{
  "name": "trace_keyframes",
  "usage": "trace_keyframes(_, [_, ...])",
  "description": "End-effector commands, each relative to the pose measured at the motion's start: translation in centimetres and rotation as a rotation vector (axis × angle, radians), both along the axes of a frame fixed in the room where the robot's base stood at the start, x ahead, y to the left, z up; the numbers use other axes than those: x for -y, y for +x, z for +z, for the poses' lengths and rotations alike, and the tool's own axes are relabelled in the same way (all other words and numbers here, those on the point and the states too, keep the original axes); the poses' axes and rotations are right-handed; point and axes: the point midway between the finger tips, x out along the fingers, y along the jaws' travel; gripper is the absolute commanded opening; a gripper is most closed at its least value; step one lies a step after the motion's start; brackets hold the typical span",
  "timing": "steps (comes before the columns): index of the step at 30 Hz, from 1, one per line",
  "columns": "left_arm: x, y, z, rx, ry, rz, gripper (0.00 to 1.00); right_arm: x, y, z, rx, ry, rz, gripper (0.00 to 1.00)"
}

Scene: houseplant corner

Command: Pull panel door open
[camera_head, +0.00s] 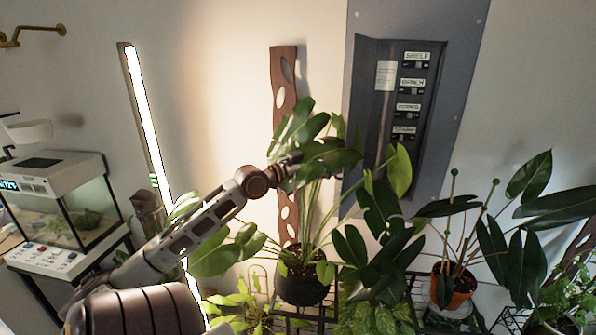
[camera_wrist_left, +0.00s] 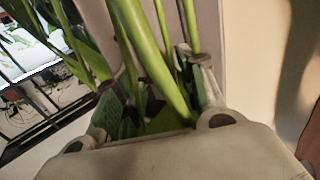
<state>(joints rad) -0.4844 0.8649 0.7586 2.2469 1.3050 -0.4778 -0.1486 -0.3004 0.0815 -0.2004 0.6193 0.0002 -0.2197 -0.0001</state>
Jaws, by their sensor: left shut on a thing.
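The grey electrical panel (camera_head: 366,130) is on the wall at upper right in the head view. Its dark recess (camera_head: 405,95) shows a column of labelled switches and a pale paper label. I cannot make out a separate door leaf or handle. My left gripper (camera_head: 292,165) is left of the panel, partly hidden among the leaves of a potted plant (camera_head: 302,288). In the left wrist view its fingers (camera_wrist_left: 155,95) stand apart with green stems (camera_wrist_left: 150,55) running between them, and it appears closed on these stems. My right gripper is not in view.
A brown wooden board with holes (camera_head: 283,90) stands against the wall behind the plant. More plants, one in an orange pot (camera_head: 453,286), crowd the space below the panel. A lit lamp bar (camera_head: 148,110) and a glass tank (camera_head: 65,205) are at left.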

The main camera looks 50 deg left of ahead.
Motion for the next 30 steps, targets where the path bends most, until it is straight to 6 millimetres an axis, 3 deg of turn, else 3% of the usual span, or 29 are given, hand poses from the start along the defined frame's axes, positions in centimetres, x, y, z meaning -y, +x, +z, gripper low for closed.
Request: trace_keyframes(30, [-1.4,-7.9,0.1,0.002,0.000,-0.002,0.29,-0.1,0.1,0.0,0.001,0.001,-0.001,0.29])
